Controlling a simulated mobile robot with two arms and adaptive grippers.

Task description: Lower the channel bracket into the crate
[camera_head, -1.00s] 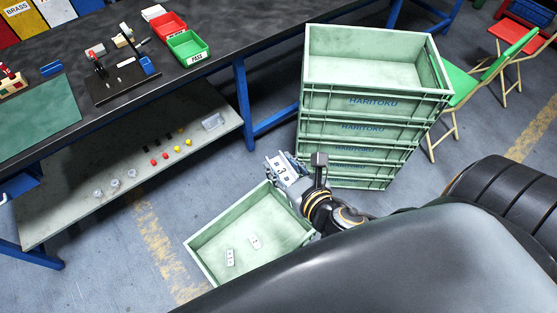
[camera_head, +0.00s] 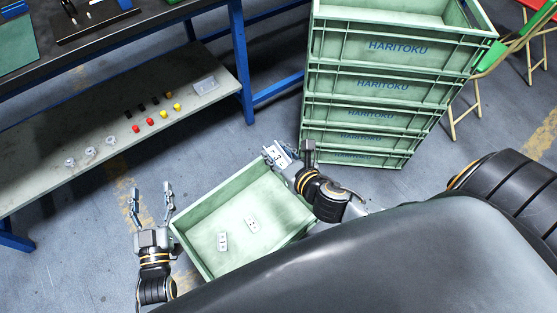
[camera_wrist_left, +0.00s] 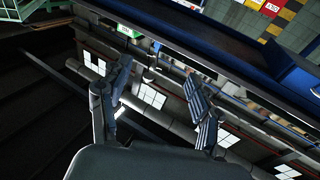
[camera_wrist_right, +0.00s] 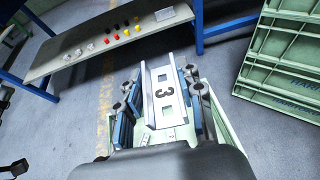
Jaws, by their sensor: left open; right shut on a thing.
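The channel bracket (camera_head: 273,155) is a pale metal channel marked with a black 3. My right gripper (camera_head: 284,158) is shut on it above the far right corner of the green crate (camera_head: 222,203). The right wrist view shows the bracket (camera_wrist_right: 163,92) between both fingers, with crate floor and wall showing below and beside it. Two small pale marked parts (camera_head: 222,242) (camera_head: 252,224) lie on the crate floor. My left gripper (camera_head: 168,196) is open and empty, left of the crate, fingers pointing away from me.
A tall stack of green crates (camera_head: 380,85) stands just right of and behind the crate. A blue-framed bench with a lower shelf (camera_head: 100,150) holding small parts stands to the left. Clear floor lies between shelf and crate.

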